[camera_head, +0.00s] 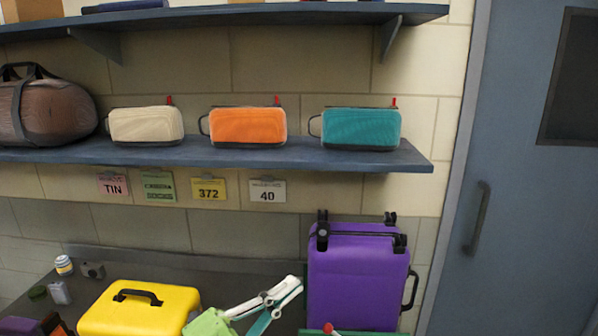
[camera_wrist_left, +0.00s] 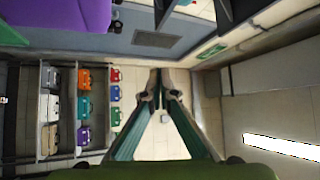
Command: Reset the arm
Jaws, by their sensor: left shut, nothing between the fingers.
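My left gripper (camera_head: 288,288) shows at the bottom middle of the head view, with pale and teal fingers pointing up and to the right. It is shut and empty, just left of a purple suitcase (camera_head: 355,275) and apart from it as far as I can tell. In the left wrist view the fingers of my left gripper (camera_wrist_left: 160,85) come together with nothing between them. My right gripper is not in view.
A yellow case (camera_head: 140,310) stands on the dark surface at lower left. Beige (camera_head: 145,125), orange (camera_head: 248,126) and teal (camera_head: 361,128) bags sit on the blue shelf (camera_head: 300,157), beside a brown duffel bag (camera_head: 55,112). A blue door (camera_head: 530,200) is at right.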

